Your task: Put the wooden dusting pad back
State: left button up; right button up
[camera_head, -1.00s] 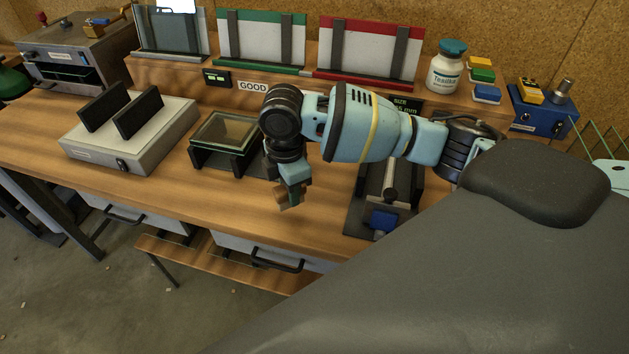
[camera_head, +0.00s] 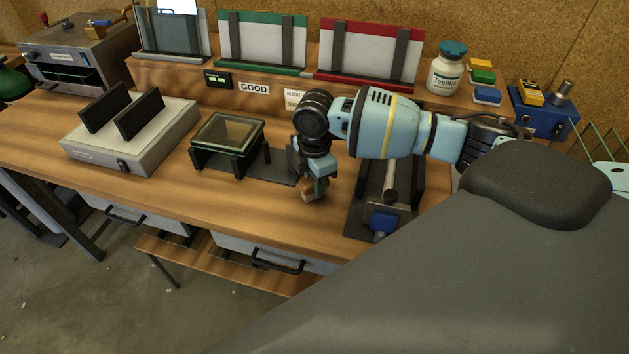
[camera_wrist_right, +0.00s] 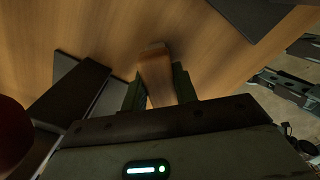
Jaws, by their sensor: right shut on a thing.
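My right gripper (camera_head: 314,184) hangs over the wooden workbench, between a black stand with a glass-topped frame (camera_head: 230,130) and a black fixture with a blue block (camera_head: 383,222). It is shut on the wooden dusting pad (camera_head: 307,190), a small brown block at its lower end. In the right wrist view the pad (camera_wrist_right: 155,74) sits between the two dark fingers (camera_wrist_right: 158,88), with bare bench top beyond it. In the head view the pad is partly covered by the gripper. Whether it touches the bench is hard to tell. My left gripper is not in view.
A grey box with two black upright plates (camera_head: 137,133) stands left. Green (camera_head: 262,45) and red (camera_head: 368,50) racks, a white jar (camera_head: 446,70) and coloured blocks (camera_head: 483,77) line the back shelf. The bench front left of my gripper is clear.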

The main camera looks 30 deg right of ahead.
jog(key=shift+f, duration=0.2)
jog(key=o, duration=1)
jog(key=shift+r, duration=0.15)
notch_tip(320, 180, up, 12)
jog(key=shift+r+p, duration=0.1)
jog(key=shift+p, duration=0.2)
